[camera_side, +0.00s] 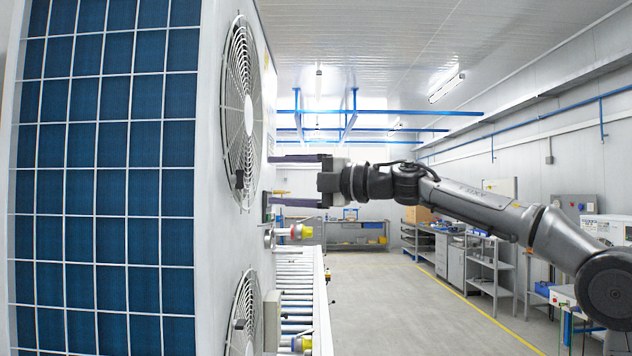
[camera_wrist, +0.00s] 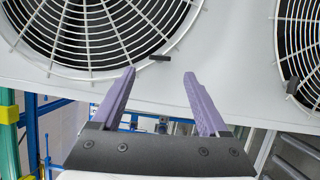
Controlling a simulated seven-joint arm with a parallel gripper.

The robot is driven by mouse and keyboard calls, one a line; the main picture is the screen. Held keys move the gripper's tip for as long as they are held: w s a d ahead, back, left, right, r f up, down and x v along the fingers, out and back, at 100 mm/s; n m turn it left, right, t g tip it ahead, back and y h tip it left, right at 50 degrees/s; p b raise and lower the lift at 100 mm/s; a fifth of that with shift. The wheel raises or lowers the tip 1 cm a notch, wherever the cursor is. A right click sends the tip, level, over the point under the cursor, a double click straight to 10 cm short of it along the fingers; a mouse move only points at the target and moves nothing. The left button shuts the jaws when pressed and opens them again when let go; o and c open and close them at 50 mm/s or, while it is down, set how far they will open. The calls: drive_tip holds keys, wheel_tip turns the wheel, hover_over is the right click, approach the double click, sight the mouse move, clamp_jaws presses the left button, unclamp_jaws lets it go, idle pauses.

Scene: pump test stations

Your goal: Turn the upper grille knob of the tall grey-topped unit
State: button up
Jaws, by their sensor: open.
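The tall unit (camera_side: 212,230) stands at the left in the side view, a pale casing with a blue gridded side; its top is out of view. Its upper round grille (camera_side: 243,110) has a small black knob (camera_side: 238,180) at its lower rim. In the wrist view this knob (camera_wrist: 160,58) is a short dark bar, lying nearly level, slightly tilted. My gripper (camera_side: 272,180) is open and empty, its two purple-grey fingers pointing at the unit's face. In the wrist view my gripper's fingertips (camera_wrist: 158,74) are on either side of the knob's line, just short of it, with no visible contact.
A lower grille (camera_side: 244,315) has its own black knob (camera_side: 239,325); that knob is at the right in the wrist view (camera_wrist: 292,86). Yellow-ended fittings (camera_side: 302,232) stick out below my gripper. A roller conveyor (camera_side: 297,285) runs beside the unit. The floor beyond is open.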

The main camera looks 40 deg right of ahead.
drive_tip(key=v, duration=0.7)
idle(0.4)
